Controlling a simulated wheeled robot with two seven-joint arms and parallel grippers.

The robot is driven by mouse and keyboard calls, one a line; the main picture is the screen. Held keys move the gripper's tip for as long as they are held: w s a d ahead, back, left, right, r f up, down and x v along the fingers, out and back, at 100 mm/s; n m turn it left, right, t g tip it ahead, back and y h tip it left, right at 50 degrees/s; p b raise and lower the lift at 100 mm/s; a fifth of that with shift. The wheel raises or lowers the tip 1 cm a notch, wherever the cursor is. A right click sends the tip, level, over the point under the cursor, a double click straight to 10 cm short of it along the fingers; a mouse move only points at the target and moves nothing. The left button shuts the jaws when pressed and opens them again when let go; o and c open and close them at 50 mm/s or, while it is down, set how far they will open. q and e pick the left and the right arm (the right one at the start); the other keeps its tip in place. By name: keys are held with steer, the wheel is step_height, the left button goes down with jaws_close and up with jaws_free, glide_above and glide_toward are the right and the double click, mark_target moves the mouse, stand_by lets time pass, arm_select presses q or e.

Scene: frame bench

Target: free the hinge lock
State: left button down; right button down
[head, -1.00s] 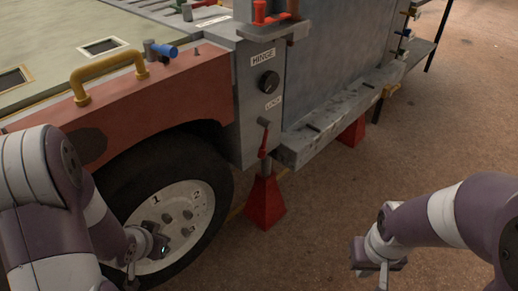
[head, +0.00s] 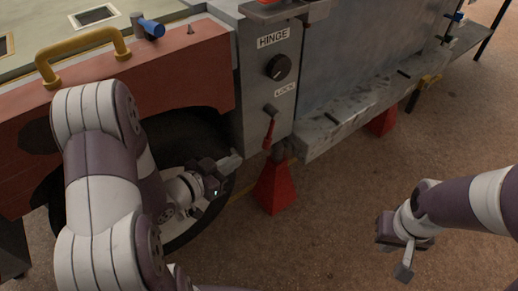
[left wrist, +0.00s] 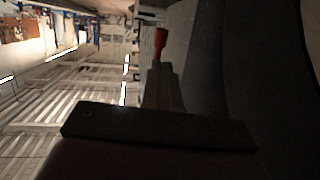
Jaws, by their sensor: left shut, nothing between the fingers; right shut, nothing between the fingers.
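The hinge lock is a small red-handled lever (head: 268,132) under the LOCK label (head: 285,90) on a grey panel. Its handle hangs down, tilted slightly left. My left gripper (head: 234,162) is shut and empty, to the left of the lever and a little below it, apart from it in the head view. In the left wrist view a red piece, apparently the lever handle (left wrist: 160,42), shows just beyond the shut fingertips (left wrist: 158,68). My right gripper (head: 404,270) is shut and empty, low over the floor at the right, far from the panel.
A black knob (head: 279,67) sits under the HINGE label (head: 273,38). A wheel (head: 190,140) is behind my left arm. A red stand (head: 273,188) is below the lever. A grey ledge (head: 345,122) extends right.

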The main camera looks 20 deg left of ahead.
mark_target(265, 147)
arm_select(q)
steer(key=b+x, duration=0.2)
steer(key=x, duration=0.6)
steer(key=shift+f+b, duration=0.15)
steer(key=shift+b, duration=0.15)
steer(key=shift+w+d, duration=0.25)
steer(key=shift+w, duration=0.35)
steer(key=b, duration=0.2)
steer(key=w+d+f+t+b, duration=0.1)
steer(key=b, duration=0.1)
steer(key=shift+w+d+f+h, duration=0.1)
steer(key=shift+w+f+h, duration=0.05)
steer(key=shift+f+h, duration=0.2)
steer(key=shift+w+d+r+p, duration=0.1)
steer(key=shift+w+d+p, duration=0.05)
steer(key=shift+w+p, duration=0.2)
steer(key=shift+r, duration=0.1)
